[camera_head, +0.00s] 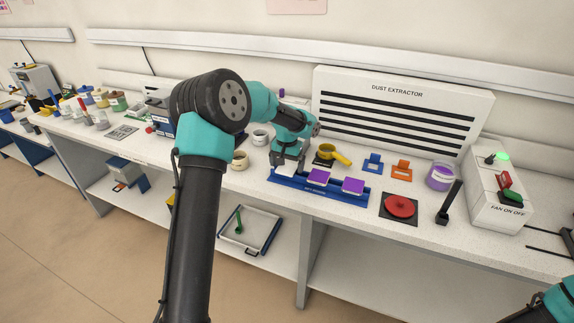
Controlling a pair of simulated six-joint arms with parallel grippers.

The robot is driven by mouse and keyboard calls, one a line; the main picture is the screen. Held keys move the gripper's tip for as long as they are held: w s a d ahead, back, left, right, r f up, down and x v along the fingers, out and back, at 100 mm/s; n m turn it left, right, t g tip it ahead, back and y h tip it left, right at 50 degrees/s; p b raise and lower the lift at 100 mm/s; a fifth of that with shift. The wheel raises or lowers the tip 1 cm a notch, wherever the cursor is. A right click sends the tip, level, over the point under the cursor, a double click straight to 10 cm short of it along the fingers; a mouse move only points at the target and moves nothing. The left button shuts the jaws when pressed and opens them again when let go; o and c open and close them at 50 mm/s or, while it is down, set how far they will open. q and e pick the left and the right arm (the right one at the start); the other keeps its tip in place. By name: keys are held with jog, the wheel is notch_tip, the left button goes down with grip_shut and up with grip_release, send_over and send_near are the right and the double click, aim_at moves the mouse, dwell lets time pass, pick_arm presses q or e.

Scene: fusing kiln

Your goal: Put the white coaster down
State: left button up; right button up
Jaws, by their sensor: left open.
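My left gripper (289,165) is open, low over the left end of a long blue rack (328,194) on the bench. The white coaster (285,170) shows as a small pale patch at that left end, between and under the fingers. The gripper partly hides it, so I cannot tell whether it lies flat in the rack. Two purple coasters sit on the same rack to the right, one in the middle (319,177) and one at the right (353,186). Only part of my right arm shows at the lower right corner; its gripper is out of view.
A yellow scoop-like tool (338,155), blue (373,163) and orange (402,170) pieces stand behind the rack. A red disc on a dark plate (400,206) is to its right. A jar of purple material (440,177) and the fan switch box (499,190) are further right. The dust extractor (397,112) backs the bench.

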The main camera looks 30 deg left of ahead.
aim_at(287, 168)
pick_arm(q)
notch_tip(287, 168, up, 13)
dwell(0.5)
